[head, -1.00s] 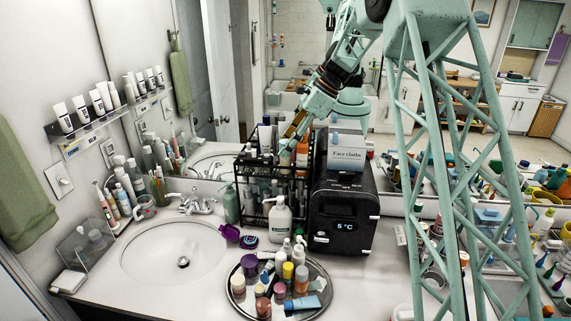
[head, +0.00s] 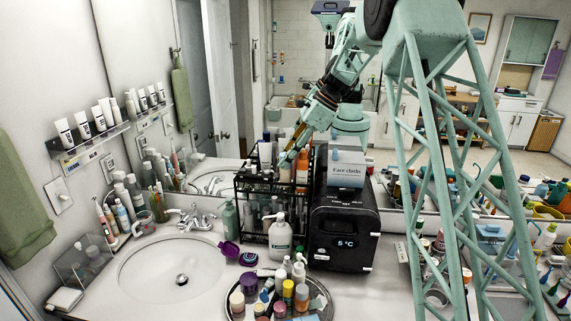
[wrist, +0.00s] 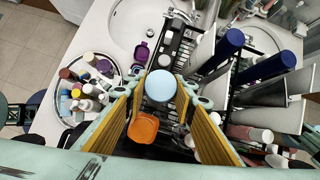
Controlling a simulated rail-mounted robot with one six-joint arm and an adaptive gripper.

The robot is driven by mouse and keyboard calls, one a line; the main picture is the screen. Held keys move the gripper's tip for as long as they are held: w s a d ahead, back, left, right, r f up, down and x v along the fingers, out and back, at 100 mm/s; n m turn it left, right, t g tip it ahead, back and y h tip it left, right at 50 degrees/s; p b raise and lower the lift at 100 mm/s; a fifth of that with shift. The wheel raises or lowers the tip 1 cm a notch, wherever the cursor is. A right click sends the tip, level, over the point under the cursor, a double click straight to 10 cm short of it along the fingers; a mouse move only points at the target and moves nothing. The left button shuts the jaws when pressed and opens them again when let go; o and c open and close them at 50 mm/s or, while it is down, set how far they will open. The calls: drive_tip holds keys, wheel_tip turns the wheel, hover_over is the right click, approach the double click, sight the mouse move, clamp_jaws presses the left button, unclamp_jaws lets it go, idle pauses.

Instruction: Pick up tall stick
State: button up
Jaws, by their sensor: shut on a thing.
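My gripper (wrist: 162,86) has its yellow-padded fingers closed around a round, light blue-topped cylinder (wrist: 160,84), which I take to be the tall stick. In the wrist view I look down on its top, so its height and lower part are hidden. In the head view my gripper (head: 290,156) points down at the upper tier of the black wire rack (head: 240,208), among bottles. The held thing is too small there to make out clearly. I cannot tell whether it is clear of the rack.
An orange-capped item (wrist: 144,128) is close beside the fingers. Tall blue-capped bottles (wrist: 265,68) stand to the right in the wrist view. A black box (head: 343,235) with a face cloths box (head: 346,170) stands right of the rack. A pump bottle (head: 280,239) stands in front.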

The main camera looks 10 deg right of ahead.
drive_tip(key=shift+r, duration=4.3)
